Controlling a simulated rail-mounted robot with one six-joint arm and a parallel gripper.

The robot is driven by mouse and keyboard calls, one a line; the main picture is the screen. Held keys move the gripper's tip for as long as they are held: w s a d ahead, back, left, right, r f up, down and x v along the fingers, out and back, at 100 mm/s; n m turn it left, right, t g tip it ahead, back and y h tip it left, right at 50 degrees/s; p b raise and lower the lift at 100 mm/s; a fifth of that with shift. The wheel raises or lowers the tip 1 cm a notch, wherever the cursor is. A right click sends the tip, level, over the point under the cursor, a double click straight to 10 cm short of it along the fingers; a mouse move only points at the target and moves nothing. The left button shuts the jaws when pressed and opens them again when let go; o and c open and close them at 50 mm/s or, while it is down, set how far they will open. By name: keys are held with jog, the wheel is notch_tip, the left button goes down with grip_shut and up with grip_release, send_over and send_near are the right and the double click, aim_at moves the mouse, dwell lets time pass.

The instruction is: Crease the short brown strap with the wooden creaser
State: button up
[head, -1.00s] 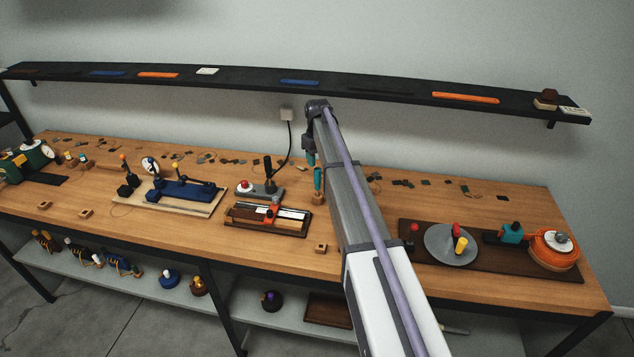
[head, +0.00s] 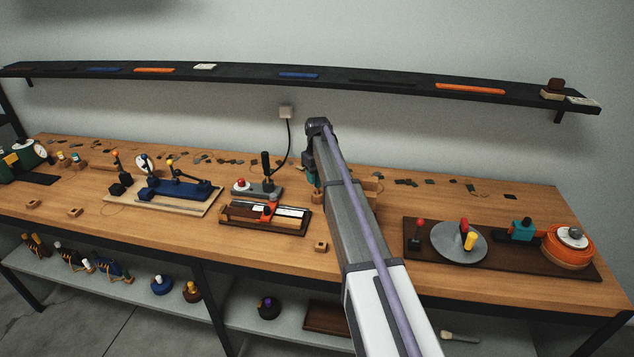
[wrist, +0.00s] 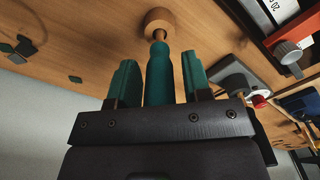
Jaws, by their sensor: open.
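My gripper (wrist: 160,70) is open in the wrist view. Its two teal fingers stand on either side of a teal tool handle (wrist: 159,82), with a visible gap on each side. The handle's narrow end points into a round wooden holder (wrist: 158,18). In the head view my gripper (head: 313,177) is low over the bench, directly above the wooden holder (head: 316,198), and my arm partly hides it. I cannot tell whether this teal-handled tool is the wooden creaser. I cannot clearly pick out the short brown strap; a faint dark strip (head: 384,82) lies on the shelf.
A brown fixture (head: 237,220) with a white scale lies left of my gripper. Behind it is a grey base (head: 267,190) with a black handle. A round grey plate (head: 448,248) stands right. The long shelf (head: 350,75) behind bears orange and blue strips.

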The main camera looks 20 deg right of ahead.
jog(key=c, duration=0.8)
notch_tip(320, 180, up, 6)
jog(key=p, duration=0.6)
jog(key=shift+w+f, duration=0.1)
jog(key=shift+f, duration=0.15)
grip_shut()
jog(key=shift+w+f, duration=0.1)
jog(key=shift+f, duration=0.1)
jog(key=shift+o, duration=2.2)
grip_release()
grip_shut()
